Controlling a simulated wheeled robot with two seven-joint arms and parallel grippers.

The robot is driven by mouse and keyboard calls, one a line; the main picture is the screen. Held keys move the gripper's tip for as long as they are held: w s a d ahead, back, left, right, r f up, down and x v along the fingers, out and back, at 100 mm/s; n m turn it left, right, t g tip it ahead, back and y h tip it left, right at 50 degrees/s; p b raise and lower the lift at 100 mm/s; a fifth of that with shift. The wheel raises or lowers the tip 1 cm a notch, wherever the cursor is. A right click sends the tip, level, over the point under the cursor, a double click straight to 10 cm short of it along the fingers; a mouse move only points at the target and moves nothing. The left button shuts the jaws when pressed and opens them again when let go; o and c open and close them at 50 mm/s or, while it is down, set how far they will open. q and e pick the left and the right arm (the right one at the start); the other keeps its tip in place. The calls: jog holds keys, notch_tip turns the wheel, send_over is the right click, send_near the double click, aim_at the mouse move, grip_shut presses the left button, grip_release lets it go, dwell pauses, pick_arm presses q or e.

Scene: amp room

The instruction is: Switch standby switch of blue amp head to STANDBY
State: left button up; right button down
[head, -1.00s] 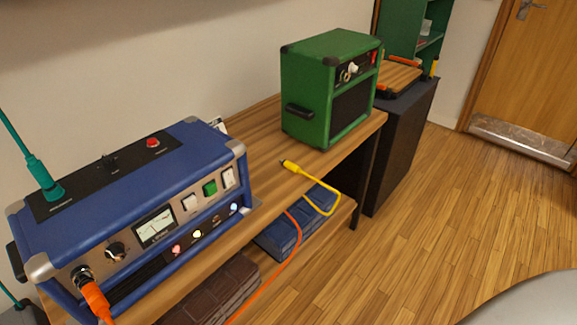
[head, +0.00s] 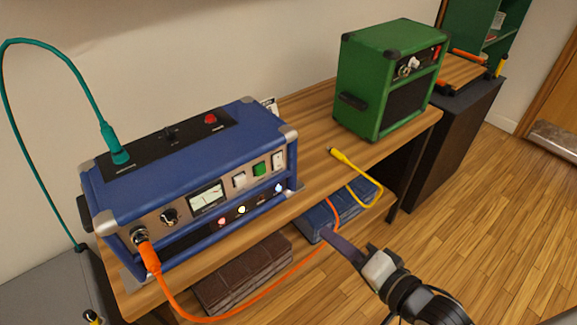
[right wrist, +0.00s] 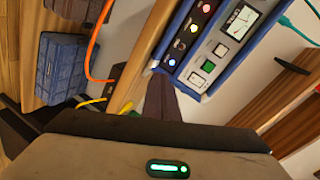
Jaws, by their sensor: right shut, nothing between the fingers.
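The blue amp head (head: 185,165) stands on the wooden table, its front panel facing me. Its panel carries a meter, a white rocker switch (head: 239,180), a lit green rocker (head: 259,169) and another white rocker (head: 278,160) at the right end. I cannot read which one is the standby switch. The rockers also show in the right wrist view, with the green one (right wrist: 208,66) in the middle. My right gripper (head: 335,246) is shut and empty, in front of the table and below and right of the amp, apart from it. My left gripper is not in view.
A green amp (head: 385,85) stands at the table's right end. A yellow cable (head: 365,180) lies between the amps and hangs over the edge. An orange cable (head: 215,318) loops from the blue amp's front. Brown (head: 240,275) and blue cases sit beneath the tabletop.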

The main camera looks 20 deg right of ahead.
aim_at(278, 166)
notch_tip(278, 166, up, 8)
jog(key=w+m+t+y, duration=0.1)
jog(key=m, duration=0.2)
jog(key=shift+w+m+p, duration=0.25)
jog(key=shift+m+p, duration=0.05)
jog(key=shift+m, duration=0.1)
jog(key=x, duration=1.4)
jog(key=shift+a+r, duration=0.1)
jog(key=shift+r, duration=0.15)
